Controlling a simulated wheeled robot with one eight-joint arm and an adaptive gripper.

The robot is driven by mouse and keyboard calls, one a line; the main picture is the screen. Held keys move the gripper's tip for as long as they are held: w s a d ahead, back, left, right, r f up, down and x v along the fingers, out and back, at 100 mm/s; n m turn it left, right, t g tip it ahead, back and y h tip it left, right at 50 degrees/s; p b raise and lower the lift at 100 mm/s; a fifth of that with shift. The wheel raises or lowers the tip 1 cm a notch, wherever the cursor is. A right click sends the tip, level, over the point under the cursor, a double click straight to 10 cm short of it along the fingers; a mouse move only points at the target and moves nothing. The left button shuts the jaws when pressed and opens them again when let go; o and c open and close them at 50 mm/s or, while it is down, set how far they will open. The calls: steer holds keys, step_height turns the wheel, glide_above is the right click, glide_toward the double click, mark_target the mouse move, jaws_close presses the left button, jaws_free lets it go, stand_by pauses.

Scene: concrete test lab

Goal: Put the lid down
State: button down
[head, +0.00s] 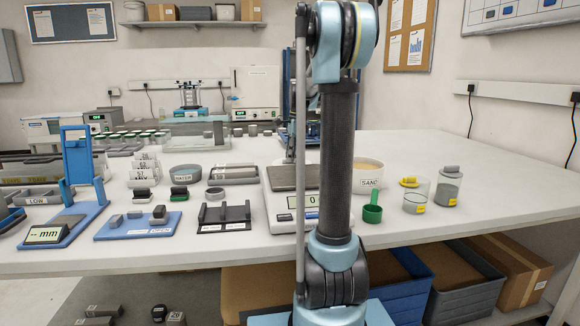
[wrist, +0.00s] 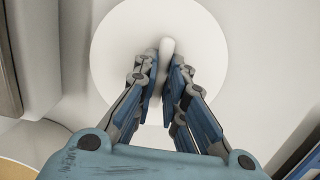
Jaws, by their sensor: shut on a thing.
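The lid (wrist: 120,50) is a white round disc with a white upright grip (wrist: 166,48) at its middle in the wrist view. My gripper (wrist: 164,75) has its two blue-grey fingers on either side of that grip, shut on it. The pale surface beyond the lid looks like the tabletop; I cannot tell whether the lid touches it.
A scale (head: 280,204) and a bowl marked SAND (head: 367,184) stand near my arm. A green scoop (head: 372,213), a glass beaker (head: 414,203) and a lidded jar (head: 448,190) stand to the right. The far right of the white table (head: 500,180) is clear.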

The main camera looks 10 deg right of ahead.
steer(key=shift+f, duration=1.55)
steer(key=c, duration=1.7)
jaws_free()
steer(key=shift+o, duration=0.2)
steer(key=r, duration=0.4)
steer(key=d+r, duration=0.1)
steer(key=r, duration=0.7)
steer(key=shift+d, duration=0.2)
